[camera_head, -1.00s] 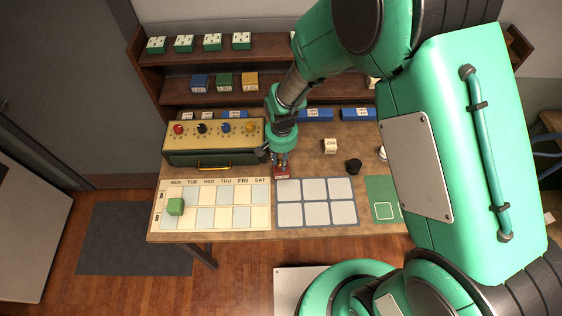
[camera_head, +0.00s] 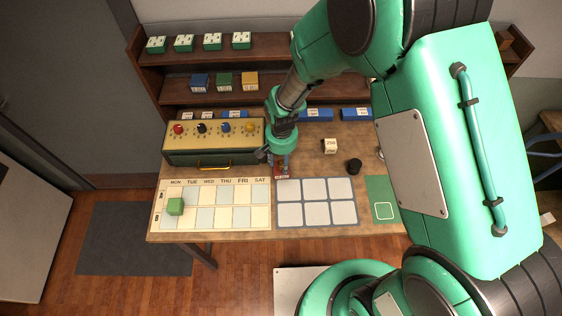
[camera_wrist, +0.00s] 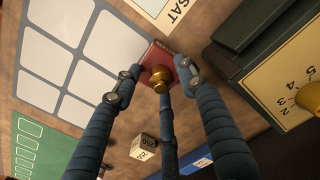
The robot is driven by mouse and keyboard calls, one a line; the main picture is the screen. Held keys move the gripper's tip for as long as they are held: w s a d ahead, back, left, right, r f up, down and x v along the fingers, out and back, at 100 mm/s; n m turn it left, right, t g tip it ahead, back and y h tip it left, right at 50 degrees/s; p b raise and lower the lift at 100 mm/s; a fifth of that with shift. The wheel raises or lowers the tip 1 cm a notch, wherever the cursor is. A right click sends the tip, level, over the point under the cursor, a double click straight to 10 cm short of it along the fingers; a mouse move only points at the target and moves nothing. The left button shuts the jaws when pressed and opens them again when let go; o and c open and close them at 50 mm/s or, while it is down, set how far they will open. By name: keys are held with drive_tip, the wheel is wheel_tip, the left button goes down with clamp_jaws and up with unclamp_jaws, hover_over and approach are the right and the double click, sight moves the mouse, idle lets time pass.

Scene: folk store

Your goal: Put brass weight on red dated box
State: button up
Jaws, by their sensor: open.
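The red dated box (camera_wrist: 150,55) lies flat on the table in the wrist view, with part of its top hidden. It also shows as a small red patch in the head view (camera_head: 281,173), partly covered by my gripper (camera_head: 281,161). The brass weight (camera_wrist: 160,78), with a round knob, appears over the red box and seems to stand on it. Contact under it cannot be seen clearly. My gripper (camera_wrist: 160,82) is open, with its blue fingers spread around the weight. The weight is not clear in the head view.
The cream-topped machine with coloured knobs (camera_head: 215,130) stands close left of my gripper. A weekday board (camera_head: 235,217) and a grey panel grid (camera_head: 317,203) lie in front. A cream cube (camera_head: 330,146) and a black cylinder (camera_head: 354,166) stand to the right.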

sight(281, 162)
drive_tip(key=shift+r, duration=0.15)
wheel_tip(281, 162, up, 12)
drive_tip(key=p, duration=0.1)
idle(0.5)
idle(0.5)
